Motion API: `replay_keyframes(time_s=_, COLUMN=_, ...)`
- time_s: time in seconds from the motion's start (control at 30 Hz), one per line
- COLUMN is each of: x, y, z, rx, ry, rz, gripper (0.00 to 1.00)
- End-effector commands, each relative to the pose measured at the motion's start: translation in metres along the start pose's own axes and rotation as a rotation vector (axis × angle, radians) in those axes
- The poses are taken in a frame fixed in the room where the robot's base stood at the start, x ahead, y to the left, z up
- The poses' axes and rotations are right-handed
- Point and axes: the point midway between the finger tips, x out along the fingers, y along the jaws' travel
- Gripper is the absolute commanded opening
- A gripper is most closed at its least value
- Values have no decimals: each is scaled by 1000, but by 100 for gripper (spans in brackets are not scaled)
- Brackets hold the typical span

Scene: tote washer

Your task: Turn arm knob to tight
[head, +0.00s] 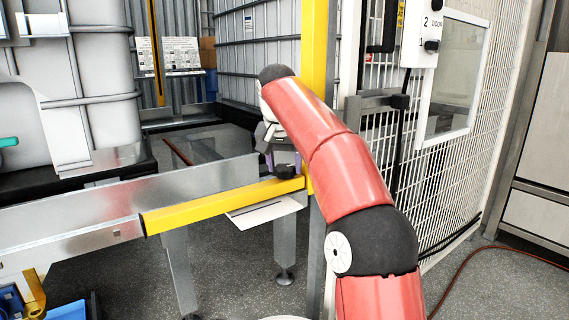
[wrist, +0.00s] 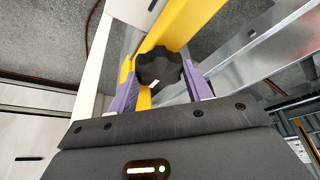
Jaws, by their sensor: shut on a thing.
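The arm knob (wrist: 160,68) is a black, lobed knob in the wrist view, set at a yellow bar (wrist: 176,24). A small white mark shows on its near side. My gripper (wrist: 160,84) has its purple fingers on both sides of the knob and is shut on it. In the head view my gripper (head: 284,160) is at the right end of the yellow bar, beside the yellow post. A dark piece that may be the knob shows just below the fingers there. I cannot read any tight or loose marking.
A yellow post (head: 315,100) stands right by my gripper. A metal rail (head: 90,207) runs left. A white plate (head: 265,214) juts out under the yellow bar. A white mesh fence (head: 455,140) with a door panel stands to the right. Large white containers (head: 100,75) stand behind the rail.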

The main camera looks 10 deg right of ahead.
Motion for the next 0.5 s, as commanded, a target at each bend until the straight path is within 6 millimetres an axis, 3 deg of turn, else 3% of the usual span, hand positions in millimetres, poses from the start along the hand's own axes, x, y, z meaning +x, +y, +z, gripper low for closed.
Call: replay_keyframes(time_s=0.5, x=-5, y=-2, z=-2, rx=148, ry=-2, rz=63, gripper=27)
